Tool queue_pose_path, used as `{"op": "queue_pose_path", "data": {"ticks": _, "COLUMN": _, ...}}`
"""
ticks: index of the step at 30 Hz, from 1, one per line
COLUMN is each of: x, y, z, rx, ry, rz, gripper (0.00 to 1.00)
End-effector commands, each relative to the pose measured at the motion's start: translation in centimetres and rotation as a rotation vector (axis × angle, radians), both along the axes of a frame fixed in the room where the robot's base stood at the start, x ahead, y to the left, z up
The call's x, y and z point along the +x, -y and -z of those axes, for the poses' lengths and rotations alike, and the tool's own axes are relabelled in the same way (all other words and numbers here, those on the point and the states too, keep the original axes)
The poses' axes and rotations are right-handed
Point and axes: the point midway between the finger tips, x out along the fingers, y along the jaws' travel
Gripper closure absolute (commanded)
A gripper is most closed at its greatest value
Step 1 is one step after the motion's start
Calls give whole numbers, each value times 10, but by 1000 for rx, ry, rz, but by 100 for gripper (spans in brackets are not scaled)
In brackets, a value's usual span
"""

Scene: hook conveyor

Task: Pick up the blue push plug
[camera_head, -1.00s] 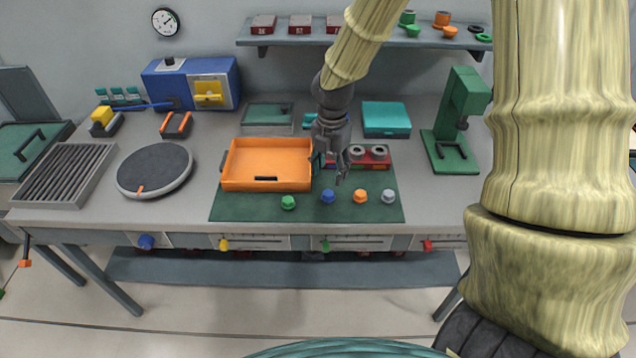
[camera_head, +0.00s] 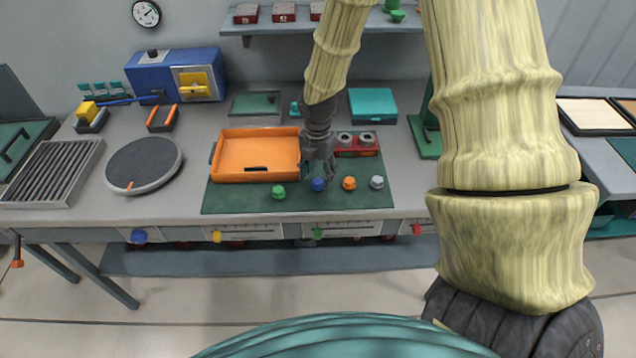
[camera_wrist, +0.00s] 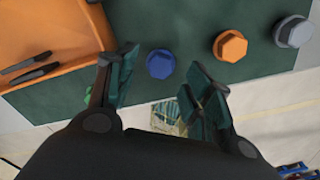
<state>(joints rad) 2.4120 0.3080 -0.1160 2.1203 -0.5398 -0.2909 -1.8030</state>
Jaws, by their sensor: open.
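The blue push plug (camera_head: 318,184) sits on the front part of the green mat (camera_head: 225,200), between a green plug (camera_head: 279,192) and an orange plug (camera_head: 349,183). My gripper (camera_head: 318,172) hangs over the mat just above and behind the blue plug. In the wrist view the blue plug (camera_wrist: 160,64) shows clear, ahead of and between the two spread fingers. My gripper (camera_wrist: 162,82) is open and empty there. I cannot tell the exact height of the fingertips above the plug.
An orange tray (camera_head: 222,168) stands left of my gripper. A grey plug (camera_head: 377,182) is at the right end of the row. A red block with two grey rings (camera_head: 356,143) stands behind. The orange plug also shows in the wrist view (camera_wrist: 230,46).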

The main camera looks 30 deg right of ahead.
Motion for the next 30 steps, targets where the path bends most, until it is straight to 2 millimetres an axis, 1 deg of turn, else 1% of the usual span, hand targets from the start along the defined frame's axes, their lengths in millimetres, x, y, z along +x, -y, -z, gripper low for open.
{"op": "queue_pose_path", "data": {"ticks": 12, "x": -1, "y": 2, "z": 34, "rx": 0, "ry": -2, "rz": -1, "gripper": 49}}
{"op": "queue_pose_path", "data": {"ticks": 18, "x": 0, "y": 2, "z": 41, "rx": 0, "ry": -1, "rz": 0, "gripper": 49}}
{"op": "queue_pose_path", "data": {"ticks": 25, "x": 0, "y": 2, "z": 42, "rx": 0, "ry": 0, "rz": 0, "gripper": 49}}
{"op": "queue_pose_path", "data": {"ticks": 26, "x": 0, "y": 2, "z": 42, "rx": 0, "ry": 0, "rz": 0, "gripper": 52}}
{"op": "queue_pose_path", "data": {"ticks": 30, "x": 0, "y": 2, "z": 42, "rx": 0, "ry": 0, "rz": 0, "gripper": 78}}
